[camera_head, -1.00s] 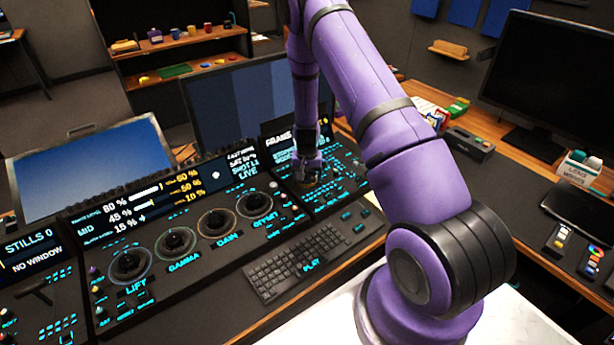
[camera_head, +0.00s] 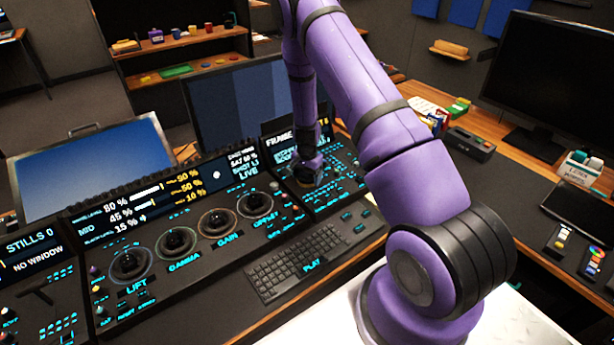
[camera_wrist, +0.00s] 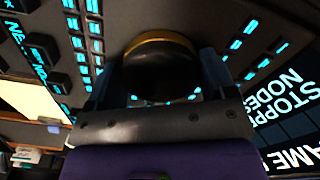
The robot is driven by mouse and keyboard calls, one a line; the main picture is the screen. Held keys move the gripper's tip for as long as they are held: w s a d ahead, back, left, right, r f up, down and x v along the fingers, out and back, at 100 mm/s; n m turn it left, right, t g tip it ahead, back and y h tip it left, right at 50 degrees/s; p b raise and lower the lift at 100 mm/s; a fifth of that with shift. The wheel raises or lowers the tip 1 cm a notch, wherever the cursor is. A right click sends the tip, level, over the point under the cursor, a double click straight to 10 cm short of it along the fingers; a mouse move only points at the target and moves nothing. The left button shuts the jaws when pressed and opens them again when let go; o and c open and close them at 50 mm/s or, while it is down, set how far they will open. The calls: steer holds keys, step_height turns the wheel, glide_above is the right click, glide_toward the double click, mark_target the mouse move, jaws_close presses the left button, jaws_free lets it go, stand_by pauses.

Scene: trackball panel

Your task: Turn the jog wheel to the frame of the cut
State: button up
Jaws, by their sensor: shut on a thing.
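The jog wheel (camera_wrist: 160,68) is a dark round knob with a gold-brown rim, at the top middle of the wrist view. My gripper (camera_wrist: 162,85) has its two fingers on either side of it and is shut on it. In the head view my gripper (camera_head: 307,172) is low over the right-hand section of the panel, and my arm hides most of the wheel there. A small screen (camera_head: 290,140) behind it begins with "FRAME"; its remaining text is partly hidden. The wrist view shows part of this screen (camera_wrist: 285,110), with "STOPP" and "NODES" readable.
Lit keys surround the wheel closely. Left of it stand several trackballs, including the one marked GAIN (camera_head: 217,224) and the one marked OFFSET (camera_head: 255,205). A keyboard (camera_head: 295,262) lies in front. Monitors (camera_head: 240,103) stand behind.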

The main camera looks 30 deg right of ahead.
steer(key=o, duration=0.9)
steer(key=shift+c, duration=0.2)
step_height(320, 180, up, 11)
stand_by(0.4)
step_height(320, 180, up, 17)
steer(key=n+t+y, duration=0.1)
steer(key=n+t, duration=0.1)
steer(key=n, duration=0.1)
glide_above(307, 175)
steer(key=s+a, duration=0.3)
steer(key=a, duration=0.3)
steer(key=s+a+r+n, duration=0.2)
steer(key=s+r, duration=0.2)
steer(key=r, duration=0.2)
steer(key=s+a+r+n, duration=0.1)
steer(key=s+a+r, duration=0.25)
steer(key=r, duration=0.25)
steer(key=s+a+r+n+t, duration=0.1)
steer(key=s+r+n, duration=0.1)
steer(key=s, duration=0.6)
steer(key=s+a+r+n+t, duration=0.1)
steer(key=s+r, duration=0.3)
steer(key=s, duration=0.4)
steer(key=s+a+r+n+t+h, duration=0.1)
steer(key=s+r+n, duration=0.2)
steer(key=s, duration=0.5)
steer(key=shift+a+r, duration=0.35)
steer(key=shift+r, duration=0.2)
